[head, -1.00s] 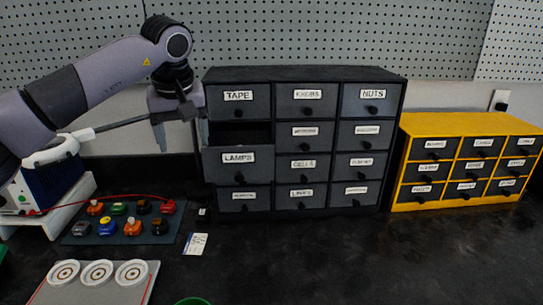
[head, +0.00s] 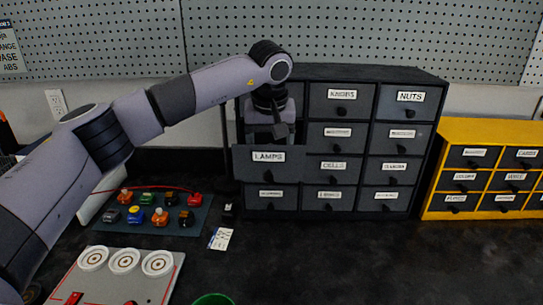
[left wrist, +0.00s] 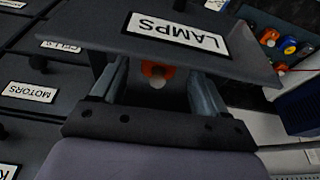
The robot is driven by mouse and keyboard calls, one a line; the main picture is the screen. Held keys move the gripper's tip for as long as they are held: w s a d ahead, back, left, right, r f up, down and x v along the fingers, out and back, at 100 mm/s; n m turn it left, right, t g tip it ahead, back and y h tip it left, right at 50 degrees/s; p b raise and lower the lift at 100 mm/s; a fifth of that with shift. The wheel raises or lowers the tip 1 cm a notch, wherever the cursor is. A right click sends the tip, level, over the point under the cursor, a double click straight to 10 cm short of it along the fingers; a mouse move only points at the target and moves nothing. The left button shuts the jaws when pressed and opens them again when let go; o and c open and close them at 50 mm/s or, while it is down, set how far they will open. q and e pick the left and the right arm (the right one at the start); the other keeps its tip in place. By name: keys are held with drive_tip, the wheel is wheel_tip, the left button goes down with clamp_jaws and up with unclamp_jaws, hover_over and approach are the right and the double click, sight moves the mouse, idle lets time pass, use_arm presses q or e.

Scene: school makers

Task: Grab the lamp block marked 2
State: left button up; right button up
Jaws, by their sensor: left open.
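The LAMPS drawer (head: 268,171) of the dark cabinet is pulled out. My left gripper (head: 271,134) points down into it from above, its fingertips hidden behind the drawer front in the head view. In the left wrist view the open fingers (left wrist: 158,80) stand apart inside the drawer. My right gripper is not in view.
A dark mat (head: 180,229) with several coloured blocks lies left of the cabinet, beside a small paper card (head: 221,239). A grey board (head: 135,280) with three white round sockets is in front. A yellow drawer cabinet (head: 432,205) stands at right. The counter before the cabinet is clear.

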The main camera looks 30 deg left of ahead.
use_arm(q)
drive_tip(key=shift+x, duration=0.95)
drive_tip(key=shift+d, duration=0.1)
drive_tip(key=c, duration=1.1)
drive_tip(key=shift+c, duration=0.2)
drive_tip(key=shift+r, duration=0.15)
